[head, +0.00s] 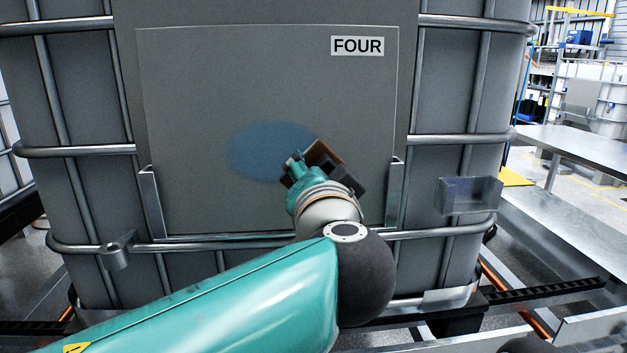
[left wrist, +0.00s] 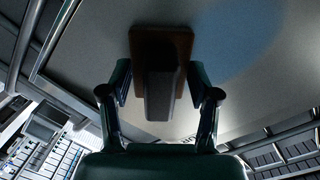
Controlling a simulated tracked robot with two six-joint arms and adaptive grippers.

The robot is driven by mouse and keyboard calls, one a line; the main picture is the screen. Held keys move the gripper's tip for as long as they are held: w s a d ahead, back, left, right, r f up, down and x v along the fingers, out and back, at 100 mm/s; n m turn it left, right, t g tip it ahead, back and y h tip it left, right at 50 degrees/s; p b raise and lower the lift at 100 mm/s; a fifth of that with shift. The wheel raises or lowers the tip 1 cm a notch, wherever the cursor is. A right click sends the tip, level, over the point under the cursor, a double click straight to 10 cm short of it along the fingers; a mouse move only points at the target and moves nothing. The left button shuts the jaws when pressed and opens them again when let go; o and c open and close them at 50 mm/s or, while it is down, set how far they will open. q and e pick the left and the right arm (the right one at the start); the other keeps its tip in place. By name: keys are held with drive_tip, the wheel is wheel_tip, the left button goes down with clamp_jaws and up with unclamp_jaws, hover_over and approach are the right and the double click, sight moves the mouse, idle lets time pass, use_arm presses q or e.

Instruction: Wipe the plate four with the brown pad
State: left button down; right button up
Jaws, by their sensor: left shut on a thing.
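Plate four (head: 200,80) is a flat grey upright panel on the front of a caged grey tank, with a white "FOUR" label (head: 357,46) at its upper right. A blue patch (head: 260,150) marks the middle of the plate and shows at the upper right in the left wrist view (left wrist: 240,35). My left gripper (head: 306,168) is shut on the dark handle (left wrist: 160,90) of the brown pad (head: 325,153). The pad, also in the left wrist view (left wrist: 142,42), is at the patch's right edge, facing the plate. I cannot tell whether it touches. My right gripper is not in view.
Metal brackets (head: 152,200) hold the plate's lower corners, and cage bars (head: 470,138) run around the tank. A metal table (head: 580,145) stands at the far right.

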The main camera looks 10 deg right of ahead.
sight(306, 156)
use_arm(q)
drive_tip(key=shift+w+r+p, duration=0.1)
drive_tip(key=shift+r+p, duration=0.7)
drive_tip(key=shift+r, duration=0.75)
drive_tip(key=shift+a, duration=0.2)
drive_tip(key=shift+a+f+b, duration=0.1)
drive_tip(key=shift+a+b, duration=0.2)
drive_tip(key=shift+b, duration=0.05)
drive_tip(key=shift+a+b, duration=1.1)
drive_tip(key=shift+a, duration=1.2)
drive_tip(key=shift+a+b, duration=0.8)
drive_tip(key=shift+a, duration=2)
